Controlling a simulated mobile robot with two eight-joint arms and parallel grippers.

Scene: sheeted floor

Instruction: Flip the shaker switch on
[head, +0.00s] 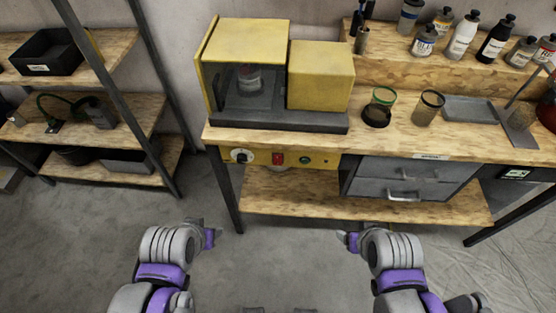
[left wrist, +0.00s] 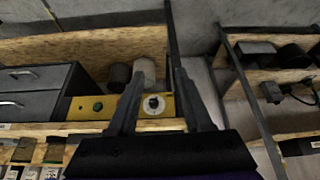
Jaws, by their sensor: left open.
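The yellow shaker (head: 320,75) stands on the wooden bench, with a jar (head: 249,77) behind its clear front. Its yellow control panel (head: 325,161) hangs below the bench's front edge. The panel bears a white dial (head: 241,156), a red switch (head: 277,159) and a green button (head: 305,160). My left gripper (head: 212,236) is open and empty, low in front of the bench and apart from the panel. In the left wrist view, the dial (left wrist: 154,105) shows between the fingers and the green button (left wrist: 97,106) left of them; a finger seems to hide the switch. My right gripper (head: 348,239) is low, apart from the bench; its opening is unclear.
Grey drawers (head: 403,182) sit right of the panel under the bench. Two sieve-like cups (head: 429,108) and a grey tray (head: 470,109) lie on top, with several bottles behind. A shelf rack (head: 80,107) stands at left. The floor before the bench is clear.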

